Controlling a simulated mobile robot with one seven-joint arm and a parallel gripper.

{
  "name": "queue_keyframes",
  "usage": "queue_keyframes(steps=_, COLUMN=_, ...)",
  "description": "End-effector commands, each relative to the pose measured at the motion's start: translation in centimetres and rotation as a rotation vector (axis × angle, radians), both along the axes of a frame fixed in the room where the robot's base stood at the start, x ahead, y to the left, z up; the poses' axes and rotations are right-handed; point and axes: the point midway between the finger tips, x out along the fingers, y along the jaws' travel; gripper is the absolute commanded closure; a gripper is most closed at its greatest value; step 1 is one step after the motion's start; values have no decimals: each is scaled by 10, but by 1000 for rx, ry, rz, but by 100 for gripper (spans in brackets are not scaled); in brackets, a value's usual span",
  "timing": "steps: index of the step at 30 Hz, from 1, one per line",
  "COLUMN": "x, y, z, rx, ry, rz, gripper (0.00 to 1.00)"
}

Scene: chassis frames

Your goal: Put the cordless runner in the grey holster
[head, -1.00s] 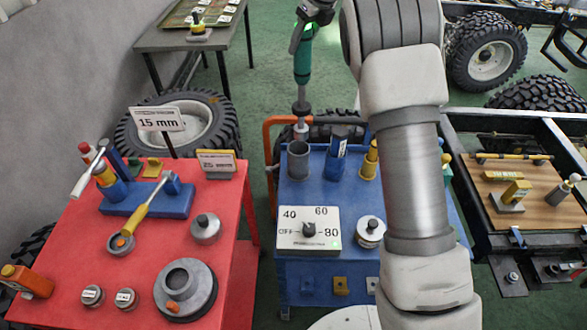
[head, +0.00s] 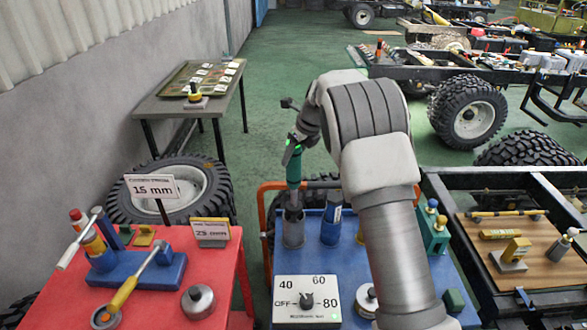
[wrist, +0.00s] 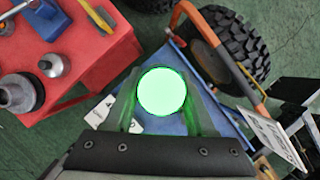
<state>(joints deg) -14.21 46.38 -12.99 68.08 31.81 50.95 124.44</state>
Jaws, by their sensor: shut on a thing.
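The cordless runner (head: 292,168) is a green upright tool with a dark lower end. My gripper (head: 295,143) is shut on its upper part. In the wrist view the runner's round top glows bright green (wrist: 162,92) between the fingers of my gripper (wrist: 164,112). The grey holster (head: 293,232) is an upright open cylinder at the left back of the blue cart top. The runner stands in line above it, and its lower end reaches into the holster's mouth. How deep it sits is hidden by the holster wall.
A blue holder (head: 331,226) stands close right of the holster. A dial plate (head: 306,301) lies in front. An orange rail (head: 264,215) runs behind and left. The red cart (head: 222,268) with tools is left; my arm covers part of the blue cart (head: 262,312).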

Motion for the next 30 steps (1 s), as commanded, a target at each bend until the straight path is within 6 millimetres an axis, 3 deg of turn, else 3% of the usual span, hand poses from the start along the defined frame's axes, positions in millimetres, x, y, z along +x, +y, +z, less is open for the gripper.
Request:
queue_keyframes(steps=5, x=1, y=0, z=-7, rx=1, ry=-5, rz=0, gripper=100)
queue_keyframes(steps=13, x=1, y=0, z=-41, rx=2, ry=-5, rz=0, gripper=100)
queue_keyframes(steps=24, x=1, y=0, z=-46, rx=1, ry=-6, rz=-1, gripper=100)
queue_keyframes(steps=25, x=0, y=0, z=-49, rx=0, ry=-1, rz=0, gripper=41)
queue_keyframes(steps=30, x=0, y=0, z=-49, rx=-1, ry=-1, rz=0, gripper=15)
